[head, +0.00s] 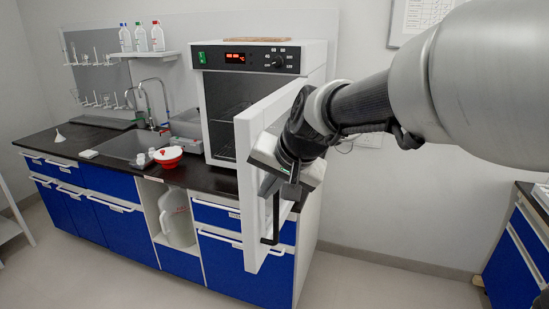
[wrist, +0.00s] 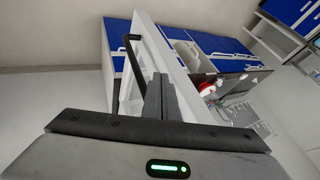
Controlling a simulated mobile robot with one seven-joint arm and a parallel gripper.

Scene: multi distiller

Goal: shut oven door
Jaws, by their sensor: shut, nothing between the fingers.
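The oven (head: 242,57) stands on the dark counter, its front open and its dark inside partly showing. Its white door (head: 247,195) is swung far out towards me, hinged on the oven's right side. The black bar handle (head: 275,222) is on the door's right-hand, outer face. My gripper (wrist: 158,98) is shut and empty on that outer side, close to the door. In the wrist view its fingers point along the door (wrist: 166,48), with the handle (wrist: 132,62) to their left. I cannot tell whether the fingers touch the door. My arm hides part of the door in the head view.
A red and white bowl (head: 168,157) sits on the counter left of the oven, near the sink (head: 128,147). Blue cabinets (head: 125,229) stand below, with a jug (head: 177,218) in an open bay. The floor right of the door is clear.

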